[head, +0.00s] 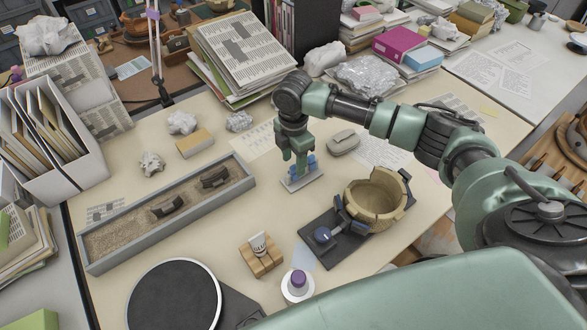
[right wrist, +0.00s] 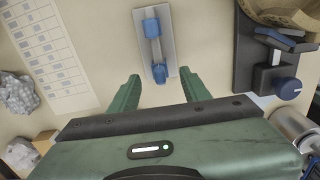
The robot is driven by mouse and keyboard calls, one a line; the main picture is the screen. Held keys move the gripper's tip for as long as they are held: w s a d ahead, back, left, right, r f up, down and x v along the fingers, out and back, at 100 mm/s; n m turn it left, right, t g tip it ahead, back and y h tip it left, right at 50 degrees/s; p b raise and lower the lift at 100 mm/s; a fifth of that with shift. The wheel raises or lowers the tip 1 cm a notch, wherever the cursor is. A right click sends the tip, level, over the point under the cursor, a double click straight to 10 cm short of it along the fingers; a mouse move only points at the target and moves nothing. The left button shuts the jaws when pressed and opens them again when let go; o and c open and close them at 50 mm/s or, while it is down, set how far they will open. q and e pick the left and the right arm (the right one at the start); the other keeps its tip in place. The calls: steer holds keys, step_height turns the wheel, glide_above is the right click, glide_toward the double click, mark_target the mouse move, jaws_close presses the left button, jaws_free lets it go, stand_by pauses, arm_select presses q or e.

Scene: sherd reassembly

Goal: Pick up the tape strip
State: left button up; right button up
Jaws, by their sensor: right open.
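A small grey plate (right wrist: 171,58) with blue end pieces lies on the table in the right wrist view. A pale strip (right wrist: 156,50), which looks like the tape strip, runs between the blue pieces (right wrist: 151,27). In the head view the plate (head: 302,183) is partly covered by my right gripper (head: 296,170). In the right wrist view my right gripper (right wrist: 159,79) is open and empty. Its fingertips are on either side of the near blue piece, short of the strip. Whether they touch anything cannot be told. My left gripper is not in view.
A brown broken pot (head: 375,203) sits by a dark clamp stand (head: 325,234) to the right. A sand tray (head: 125,237) with dark sherds lies left. A wooden block with a tube (head: 262,262) and a purple-capped bottle (head: 298,283) stand in front. A grey oval object (head: 344,142) lies behind.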

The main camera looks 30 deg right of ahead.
mark_target(293, 172)
steer(key=shift+f, duration=1.5)
steer(key=c, duration=0.9)
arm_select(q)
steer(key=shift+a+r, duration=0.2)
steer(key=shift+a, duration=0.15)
arm_select(e)
steer(key=shift+r, duration=0.15)
